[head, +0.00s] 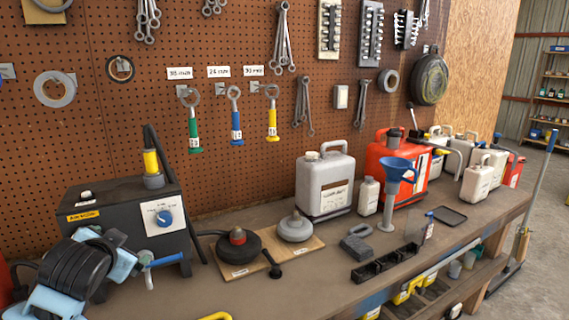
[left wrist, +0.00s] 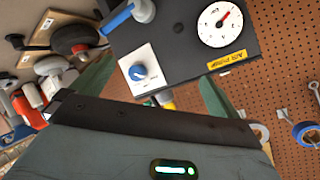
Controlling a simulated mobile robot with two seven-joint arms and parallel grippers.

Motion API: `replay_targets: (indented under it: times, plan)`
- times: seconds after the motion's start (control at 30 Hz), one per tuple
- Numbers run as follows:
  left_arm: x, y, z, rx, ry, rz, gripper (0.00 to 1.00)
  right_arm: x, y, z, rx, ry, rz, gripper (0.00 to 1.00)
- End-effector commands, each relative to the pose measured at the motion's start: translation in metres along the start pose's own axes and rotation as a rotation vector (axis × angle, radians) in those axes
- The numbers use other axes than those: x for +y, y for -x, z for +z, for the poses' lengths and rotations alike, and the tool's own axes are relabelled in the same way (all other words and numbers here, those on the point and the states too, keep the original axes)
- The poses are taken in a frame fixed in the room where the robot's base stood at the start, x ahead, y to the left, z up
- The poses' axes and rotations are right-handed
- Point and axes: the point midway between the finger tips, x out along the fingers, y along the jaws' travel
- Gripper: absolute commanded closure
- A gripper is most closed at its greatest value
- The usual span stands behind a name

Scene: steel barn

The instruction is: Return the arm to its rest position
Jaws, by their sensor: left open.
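My left arm (head: 75,275) shows at the lower left of the head view, in front of the black air pump box (head: 125,220); its fingers cannot be made out there. In the left wrist view my left gripper (left wrist: 156,72) is open, with its two greenish fingers spread apart and no object seen between them. Beyond the fingers is the front of the pump box (left wrist: 180,45), with a blue knob (left wrist: 139,72) on a white plate and a round gauge (left wrist: 220,24). My right gripper is in neither view.
Green (head: 194,130), blue (head: 236,125) and yellow (head: 272,123) handled tools hang on the pegboard (head: 225,60). The bench (head: 290,295) holds a wooden board (head: 262,262), a black tray (head: 385,264), a blue funnel (head: 396,170) and several jugs. The front middle of the bench is partly clear.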

Motion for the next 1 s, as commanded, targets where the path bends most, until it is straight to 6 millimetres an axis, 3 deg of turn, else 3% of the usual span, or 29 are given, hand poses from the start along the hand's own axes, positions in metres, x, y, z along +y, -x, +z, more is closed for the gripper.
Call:
replay_targets:
  times: [0.03,0.2,0.37,0.5,0.7,1.0]
  plan:
    - [0.027,-0.001,0.024,-0.035,0.001,0.047,0.00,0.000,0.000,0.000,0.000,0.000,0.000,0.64]
    - [0.099,0.010,0.093,-0.139,0.018,0.174,0.00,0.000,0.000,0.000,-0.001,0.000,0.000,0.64]
    - [0.157,0.035,0.158,-0.247,0.047,0.284,0.00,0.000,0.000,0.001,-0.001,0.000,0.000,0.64]
    - [0.199,0.068,0.212,-0.349,0.081,0.370,0.00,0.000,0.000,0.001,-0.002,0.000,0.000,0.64]
    - [0.244,0.126,0.279,-0.500,0.137,0.469,0.00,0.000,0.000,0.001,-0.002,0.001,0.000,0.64]
    - [0.275,0.198,0.337,-0.671,0.204,0.548,0.00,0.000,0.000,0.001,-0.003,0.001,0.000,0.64]
